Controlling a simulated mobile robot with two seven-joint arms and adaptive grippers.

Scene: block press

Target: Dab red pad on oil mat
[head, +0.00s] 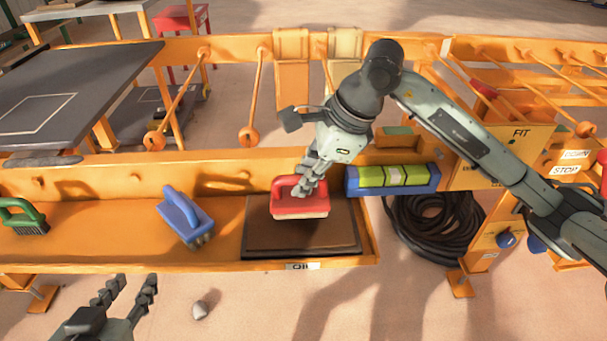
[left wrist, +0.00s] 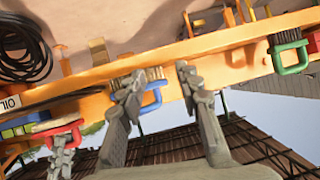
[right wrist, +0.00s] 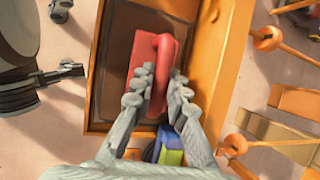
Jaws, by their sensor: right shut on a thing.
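The red pad (head: 300,208) has a red handle and a pale underside. My right gripper (head: 312,180) is shut on its handle; the right wrist view also shows the gripper (right wrist: 160,88) with the fingers on both sides of the red handle (right wrist: 164,48). The pad is over the far part of the dark brown oil mat (head: 300,240), roughly level. I cannot tell whether its underside touches the mat. An "OIL" label (head: 302,266) is on the tray's front edge. My left gripper (head: 128,288) is open and empty, in front of the tray.
A blue brush (head: 184,215) and a green brush (head: 24,216) are in the orange tray (head: 100,240) left of the mat. A blue holder with yellow-green blocks (head: 392,178) is just right of the pad. A coiled black hose (head: 436,225) lies beyond the tray's right end.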

